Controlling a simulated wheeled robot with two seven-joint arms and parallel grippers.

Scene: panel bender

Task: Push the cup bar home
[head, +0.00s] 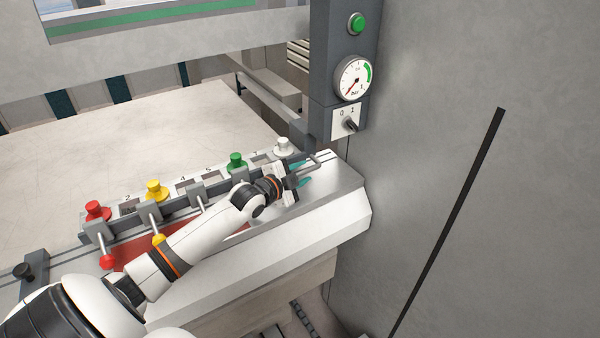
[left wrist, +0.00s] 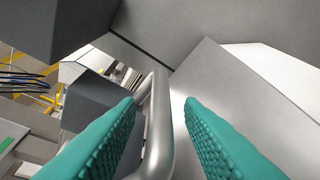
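The cup bar (head: 183,207) is a dark rail along the front of the machine bed. It carries a red cup (head: 94,210), a yellow cup (head: 154,190), a green cup (head: 237,160) and a white cup (head: 284,147). A bent metal handle (head: 318,162) is at its right end. My left gripper (head: 303,176) is at this handle with teal fingers apart. In the left wrist view the grey handle (left wrist: 157,125) runs between the two fingers, with a visible gap to the right finger. Contact with the left finger is unclear. My right gripper is out of view.
A dark post carries a green button (head: 357,23), a pressure gauge (head: 353,78) with its needle low, and a 0/1 switch (head: 348,123). A grey wall panel (head: 440,150) closes off the right. The pale bed (head: 130,140) behind the bar is clear.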

